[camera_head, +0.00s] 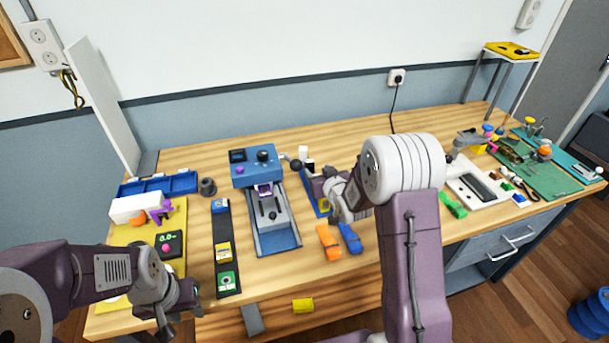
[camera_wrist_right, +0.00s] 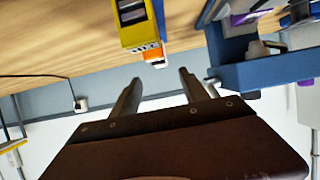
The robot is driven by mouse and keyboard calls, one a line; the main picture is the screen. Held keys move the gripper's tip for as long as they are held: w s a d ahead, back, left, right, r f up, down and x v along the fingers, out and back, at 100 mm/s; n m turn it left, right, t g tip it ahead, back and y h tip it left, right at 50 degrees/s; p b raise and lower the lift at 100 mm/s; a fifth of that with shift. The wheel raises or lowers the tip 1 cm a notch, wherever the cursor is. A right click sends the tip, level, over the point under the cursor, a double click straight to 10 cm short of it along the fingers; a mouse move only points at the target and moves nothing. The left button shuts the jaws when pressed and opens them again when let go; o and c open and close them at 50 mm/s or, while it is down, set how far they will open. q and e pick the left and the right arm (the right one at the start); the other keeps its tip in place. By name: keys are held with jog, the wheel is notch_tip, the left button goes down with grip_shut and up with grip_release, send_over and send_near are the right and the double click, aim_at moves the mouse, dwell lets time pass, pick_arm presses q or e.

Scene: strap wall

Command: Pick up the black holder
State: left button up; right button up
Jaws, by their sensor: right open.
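A long black strip (camera_head: 223,233) lies on the table at the left and bears a blue, a yellow and a green-and-white piece. A small black piece (camera_head: 310,166) stands behind my right gripper, by a white one. I cannot tell which of these is the black holder. My right gripper (camera_wrist_right: 160,80) is open and empty in the wrist view, its fingers pointing toward a yellow block (camera_wrist_right: 137,24) and a small orange-and-white piece. In the head view its fingers are partly hidden by its own wrist. My left gripper (camera_head: 180,318) is open and empty at the table's front left edge.
A blue machine (camera_head: 255,170) with a grey slide stands between the black strip and my right gripper. An orange piece (camera_head: 328,243) and a blue piece (camera_head: 350,238) lie in front of that gripper. A blue tray (camera_head: 175,185) is at the back left. Boards crowd the right end.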

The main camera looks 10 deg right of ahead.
aim_at(310, 163)
jog(key=x, duration=0.3)
jog(key=shift+w+f+p, duration=0.1)
jog(key=shift+w+p, duration=0.1)
jog(key=shift+p, duration=0.1)
jog(key=x, duration=0.5)
jog(key=shift+w+f+p, duration=0.25)
jog(key=shift+w+p, duration=0.1)
jog(key=shift+s+d+r, duration=0.1)
jog(key=shift+c, duration=1.2)
grip_shut()
